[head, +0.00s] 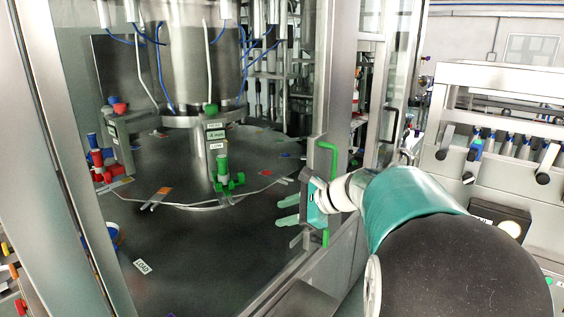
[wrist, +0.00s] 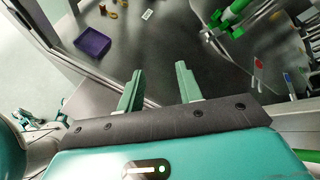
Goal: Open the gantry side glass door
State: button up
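The green door handle (head: 329,152) stands upright on a metal door frame (head: 338,80) of the machine enclosure in the head view. My gripper (head: 288,210) overlaps the middle of the handle there, hiding that stretch; its upper and lower ends show above and below. The teal fingers point left and are apart. In the wrist view my gripper (wrist: 158,85) is open, with only dark surface between its fingers. I see no handle between them there, and cannot tell whether they touch it. The clear glass is hard to make out.
Inside the enclosure is a round dark table (head: 190,230) with a green fitting (head: 223,175) and red and blue caps. A purple tray (wrist: 92,43) shows in the wrist view. A black handle (head: 390,124) is on the frame to the right. A white-topped machine (head: 500,78) stands farther right.

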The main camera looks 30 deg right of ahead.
jog(key=d+r+m+t, duration=0.2)
jog(key=d+m+t, duration=0.25)
jog(key=d, duration=0.75)
jog(key=m+t+h, duration=0.3)
jog(key=m+t, duration=0.1)
jog(key=m, duration=0.3)
send_near(336, 164)
jog(key=shift+g, duration=0.25)
jog(key=w, duration=0.3)
jog(key=w+a, duration=0.1)
jog(key=w, duration=0.6)
jog(key=shift+w+a+r, duration=0.3)
jog(key=shift+a, duration=0.05)
jog(key=shift+c, duration=0.5)
grip_shut()
